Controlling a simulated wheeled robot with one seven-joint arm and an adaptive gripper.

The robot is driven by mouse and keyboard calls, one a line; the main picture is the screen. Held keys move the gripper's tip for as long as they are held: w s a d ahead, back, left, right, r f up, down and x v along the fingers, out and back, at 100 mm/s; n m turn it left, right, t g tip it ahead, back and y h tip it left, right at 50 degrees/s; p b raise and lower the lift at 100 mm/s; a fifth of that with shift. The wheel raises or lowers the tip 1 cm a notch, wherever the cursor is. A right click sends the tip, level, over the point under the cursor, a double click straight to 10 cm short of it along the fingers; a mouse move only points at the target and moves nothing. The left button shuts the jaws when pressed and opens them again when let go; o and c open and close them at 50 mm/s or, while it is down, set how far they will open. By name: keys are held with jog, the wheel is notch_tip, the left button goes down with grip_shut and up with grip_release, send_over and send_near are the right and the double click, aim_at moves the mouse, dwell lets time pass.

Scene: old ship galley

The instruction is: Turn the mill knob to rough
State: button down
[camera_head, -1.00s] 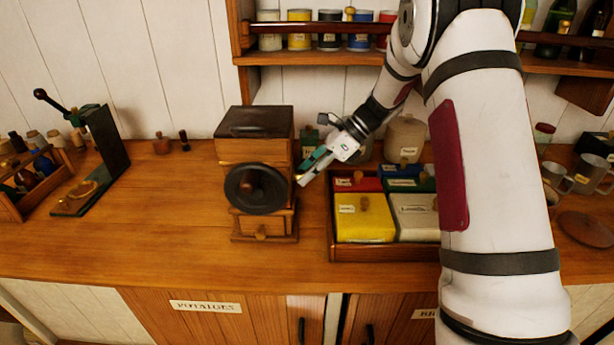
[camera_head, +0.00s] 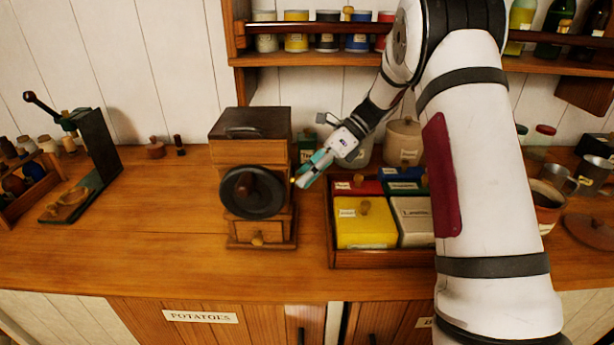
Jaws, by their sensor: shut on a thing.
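The mill (camera_head: 250,150) is a wooden box with a dark lid and a small drawer at its foot, standing on the counter left of centre. A round dark wheel (camera_head: 253,192) is on its front. My gripper (camera_head: 300,182) is at the mill's right side, with its fingertips against or very near that side. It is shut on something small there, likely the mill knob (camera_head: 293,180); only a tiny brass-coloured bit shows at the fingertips. Any marking for rough is too small or hidden to see.
A wooden tray (camera_head: 375,258) with several coloured lidded boxes stands right of the mill, below my arm. A green-labelled bottle (camera_head: 308,146) and jars stand behind my gripper. A dark press (camera_head: 95,155) is at left. The counter (camera_head: 150,240) is clear front left.

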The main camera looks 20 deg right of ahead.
jog(key=c, duration=1.3)
grip_release()
jog(key=v, duration=1.2)
